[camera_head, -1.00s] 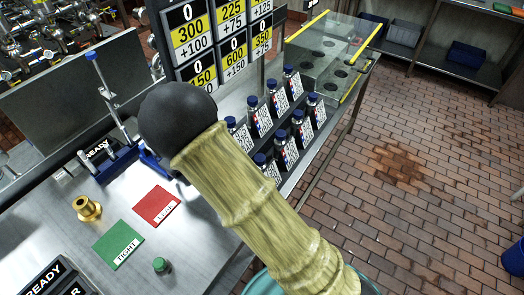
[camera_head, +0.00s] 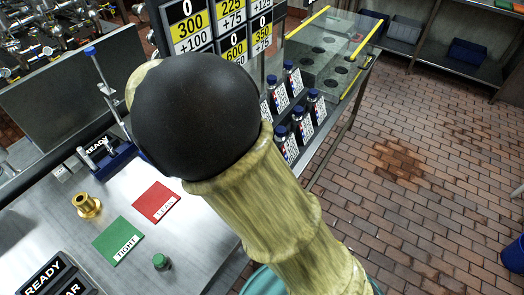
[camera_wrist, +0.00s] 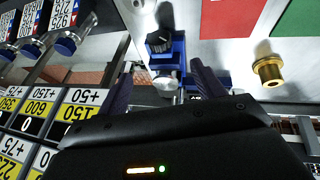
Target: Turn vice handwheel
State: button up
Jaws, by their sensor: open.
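The blue vice (camera_head: 118,161) sits on the steel bench at the left in the head view, partly hidden behind my arm. In the wrist view the blue vice (camera_wrist: 177,50) shows ahead of my gripper, with a black ribbed part (camera_wrist: 160,40) that looks like its handwheel. My gripper (camera_wrist: 163,74) is open, its two dark fingers apart on either side of the vice's lower part in the picture. I see nothing held between them, and contact cannot be told. In the head view my arm hides the gripper.
A brass fitting (camera_head: 87,205), a red card (camera_head: 156,202), a green card (camera_head: 118,241) and a green-capped item (camera_head: 161,262) lie on the bench. Blue-capped bottles (camera_head: 301,124) and a number board (camera_head: 216,31) stand behind my arm. A tall rod (camera_head: 104,88) rises by the vice.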

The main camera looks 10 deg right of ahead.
jog(key=s+d+m, duration=0.3)
jog(key=d, duration=0.8)
jog(key=s+d+m+g+h, duration=0.1)
jog(key=s+d+m, duration=0.1)
jog(key=d, duration=0.9)
jog(key=shift+s+d+r+m+p, duration=0.2)
jog(key=shift+s+r+m+p, duration=0.2)
jog(key=shift+m, duration=0.4)
jog(key=shift+d, duration=0.1)
jog(key=s+d+f+m+g, duration=0.1)
jog(key=s+d+m, duration=0.2)
jog(key=s+d, duration=0.5)
jog(key=shift+d+f+m+h, duration=0.15)
jog(key=shift+d+m+h, duration=0.25)
jog(key=shift+d, duration=0.05)
jog(key=shift+s, duration=0.1)
jog(key=shift+c, duration=0.5)
